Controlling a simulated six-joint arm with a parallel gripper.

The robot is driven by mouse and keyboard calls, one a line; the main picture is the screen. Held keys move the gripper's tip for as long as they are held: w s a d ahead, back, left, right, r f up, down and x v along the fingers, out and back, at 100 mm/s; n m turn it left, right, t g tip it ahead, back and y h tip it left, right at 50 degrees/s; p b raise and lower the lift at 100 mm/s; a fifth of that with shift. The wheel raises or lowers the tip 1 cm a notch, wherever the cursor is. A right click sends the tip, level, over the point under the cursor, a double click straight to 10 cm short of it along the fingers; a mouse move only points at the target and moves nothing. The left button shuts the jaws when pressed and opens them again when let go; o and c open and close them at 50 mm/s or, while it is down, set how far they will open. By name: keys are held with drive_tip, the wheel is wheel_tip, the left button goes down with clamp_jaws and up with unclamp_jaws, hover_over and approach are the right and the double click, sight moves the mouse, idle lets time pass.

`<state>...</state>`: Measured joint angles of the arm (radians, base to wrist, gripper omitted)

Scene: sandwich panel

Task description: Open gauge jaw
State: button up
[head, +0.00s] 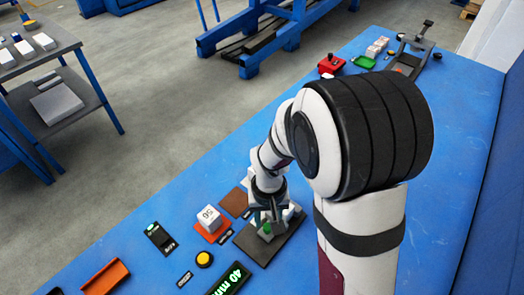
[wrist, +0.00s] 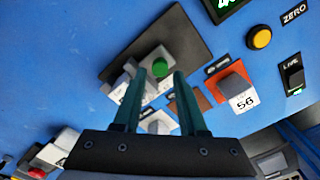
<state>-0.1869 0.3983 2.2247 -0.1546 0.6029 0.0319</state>
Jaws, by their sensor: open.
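The gauge is a dark plate (head: 262,250) with grey jaw blocks and a green-topped part (head: 267,228) on it. In the wrist view the dark plate (wrist: 172,30) lies beyond my fingers, with the green top (wrist: 160,72) between the fingertips as seen from there. A grey block (wrist: 122,85) stands left of the fingers and a pale block (wrist: 160,122) shows between them. My gripper (head: 268,208) is over the gauge, and in the wrist view its green fingers (wrist: 164,80) are apart and hold nothing. Whether they touch the gauge I cannot tell.
A white block marked 56 (head: 209,218) sits on an orange pad (head: 212,235) left of the gauge. A brown pad (head: 235,203) is close by. A yellow button (head: 204,259), a green-lit 40 mm display (head: 228,280) and a switch (head: 160,238) are nearer the front.

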sight(267, 226)
drive_tip(key=shift+f, duration=2.15)
clamp_jaws()
